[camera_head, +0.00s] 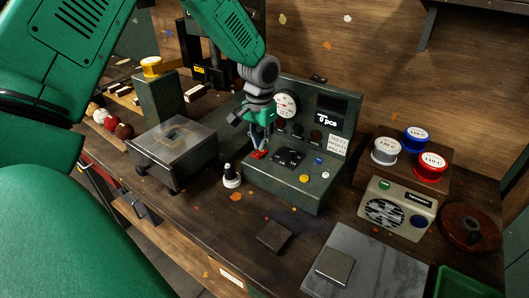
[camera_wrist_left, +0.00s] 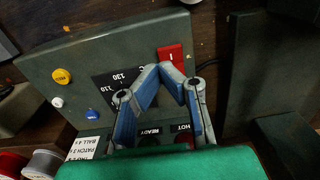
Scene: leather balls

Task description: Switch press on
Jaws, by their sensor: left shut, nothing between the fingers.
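A dark green control console (camera_head: 285,186) stands on the bench with a gauge, a display reading "0 pcs" and several buttons. Its red rocker switch (camera_head: 258,154) is at the left of the sloped panel; in the left wrist view the switch (camera_wrist_left: 170,54), marked "I", shows just beyond the fingertips. My left gripper (camera_head: 261,146) points down at the switch, its fingers shut and empty. The blue-padded fingers (camera_wrist_left: 168,70) meet close to the switch's lower edge in the wrist view; I cannot tell whether they touch it. My right gripper is not in view.
A radio (camera_head: 398,208) and colored spools (camera_head: 430,166) are at the right. Leather balls (camera_head: 110,123) lie at the left.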

